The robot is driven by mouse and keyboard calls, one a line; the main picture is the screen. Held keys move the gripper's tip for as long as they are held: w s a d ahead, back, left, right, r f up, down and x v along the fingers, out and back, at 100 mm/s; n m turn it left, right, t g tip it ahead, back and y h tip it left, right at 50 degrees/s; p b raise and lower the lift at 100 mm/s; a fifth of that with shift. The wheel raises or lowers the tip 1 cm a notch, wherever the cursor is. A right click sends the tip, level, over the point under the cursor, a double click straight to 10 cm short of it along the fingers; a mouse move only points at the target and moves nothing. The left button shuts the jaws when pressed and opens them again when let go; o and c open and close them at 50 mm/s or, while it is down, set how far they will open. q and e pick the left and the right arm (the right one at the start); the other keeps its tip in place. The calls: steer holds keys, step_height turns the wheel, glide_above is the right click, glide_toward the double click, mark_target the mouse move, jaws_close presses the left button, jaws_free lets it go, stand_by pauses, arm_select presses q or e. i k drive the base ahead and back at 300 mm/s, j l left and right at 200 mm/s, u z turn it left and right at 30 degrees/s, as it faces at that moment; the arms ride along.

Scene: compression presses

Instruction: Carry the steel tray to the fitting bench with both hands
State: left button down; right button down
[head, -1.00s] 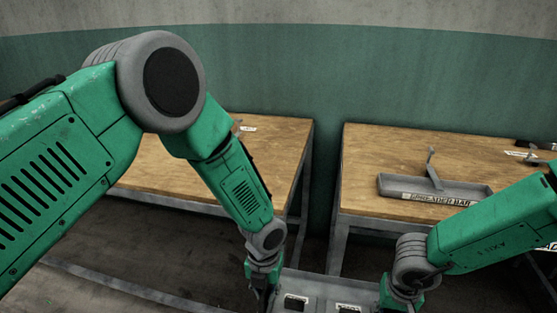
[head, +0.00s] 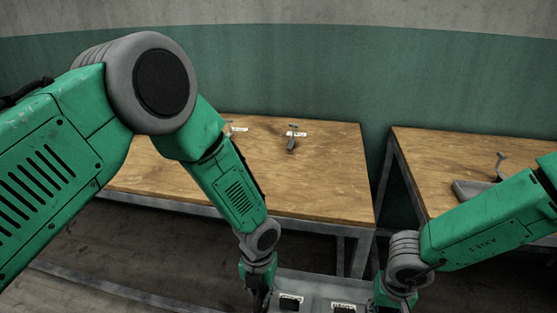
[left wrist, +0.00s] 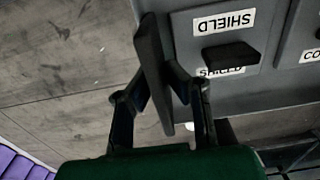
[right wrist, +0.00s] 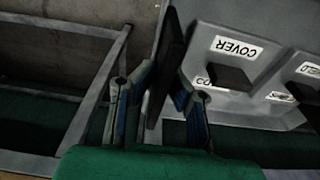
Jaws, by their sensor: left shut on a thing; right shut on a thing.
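The grey steel tray (head: 318,281) is low in the head view, between my two grippers, its front part cut off by the lower edge. My left gripper (head: 258,297) is shut on its left side, and my right gripper (head: 393,298) on its right side. In the left wrist view the tray (left wrist: 275,92) shows SHIELD labels and a dark block. In the right wrist view it (right wrist: 285,42) shows a COVER label and another dark block. Two wood-topped benches stand ahead, a left bench (head: 330,180) and a right bench (head: 440,170). No readable label shows which is the fitting bench.
Small tools (head: 293,138) with white labels lie at the back of the left bench. A grey tray with an upright piece (head: 470,190) sits on the right bench, partly behind my right arm. A narrow gap separates the benches. Much of the left bench top is bare.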

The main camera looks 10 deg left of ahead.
mark_target(161, 159)
steer(key=j, duration=1.35)
steer(key=k+j, duration=0.1)
steer(key=j, duration=1.3)
